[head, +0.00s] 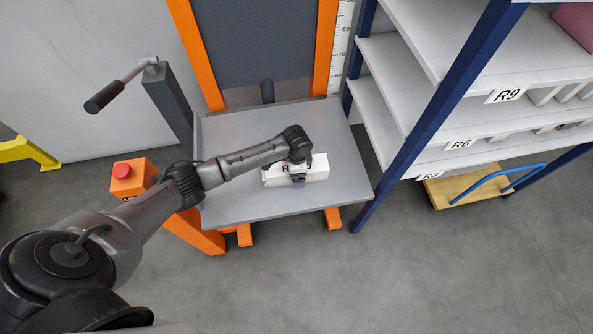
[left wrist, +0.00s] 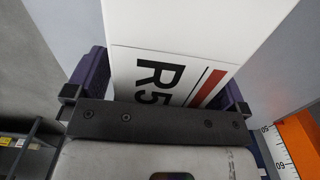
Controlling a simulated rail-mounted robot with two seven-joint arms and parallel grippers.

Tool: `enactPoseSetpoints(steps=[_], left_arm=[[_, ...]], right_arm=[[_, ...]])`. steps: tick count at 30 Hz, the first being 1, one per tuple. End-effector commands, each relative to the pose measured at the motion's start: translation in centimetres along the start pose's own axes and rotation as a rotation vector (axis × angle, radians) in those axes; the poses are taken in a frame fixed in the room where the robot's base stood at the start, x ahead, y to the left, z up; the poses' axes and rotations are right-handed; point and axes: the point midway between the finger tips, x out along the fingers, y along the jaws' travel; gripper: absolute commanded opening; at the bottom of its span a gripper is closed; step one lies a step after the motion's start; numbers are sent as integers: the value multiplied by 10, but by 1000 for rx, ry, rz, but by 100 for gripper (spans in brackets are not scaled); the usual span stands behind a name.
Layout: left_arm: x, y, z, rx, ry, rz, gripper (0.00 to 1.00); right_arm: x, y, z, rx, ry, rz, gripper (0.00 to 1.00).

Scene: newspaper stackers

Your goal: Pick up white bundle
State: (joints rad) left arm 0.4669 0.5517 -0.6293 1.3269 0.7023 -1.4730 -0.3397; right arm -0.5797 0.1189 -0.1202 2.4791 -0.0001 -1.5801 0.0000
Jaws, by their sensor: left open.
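The white bundle (head: 319,169) lies on the grey platform (head: 235,135) of the orange-framed lifter. Its label is partly hidden by my gripper in the head view. My left gripper (head: 298,179) is over the middle of the bundle. In the left wrist view the bundle (left wrist: 205,25) shows its "R5" label and a red stripe. There the fingers of my left gripper (left wrist: 163,84) are open, one on each side of the bundle. Whether they touch its sides I cannot tell. My right gripper is not in view.
A shelf rack with blue posts (head: 440,85) and boards marked R9, R6 and R3 stands right of the platform. A wooden cart (head: 465,188) with a blue handle is under it. A red button (head: 122,170) and a crank handle (head: 105,97) are at left.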

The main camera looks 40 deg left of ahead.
Motion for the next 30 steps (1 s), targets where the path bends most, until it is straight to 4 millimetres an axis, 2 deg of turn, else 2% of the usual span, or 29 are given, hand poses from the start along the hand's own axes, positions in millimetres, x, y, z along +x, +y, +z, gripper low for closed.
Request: enactPoseSetpoints(steps=[2,27,30], left_arm=[[-1,0,0,0,0,0,96],[-1,0,0,0,0,0,16],[-3,-1,-1,0,4,-2,12]], right_arm=[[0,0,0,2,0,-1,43],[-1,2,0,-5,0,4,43],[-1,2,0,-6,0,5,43]])
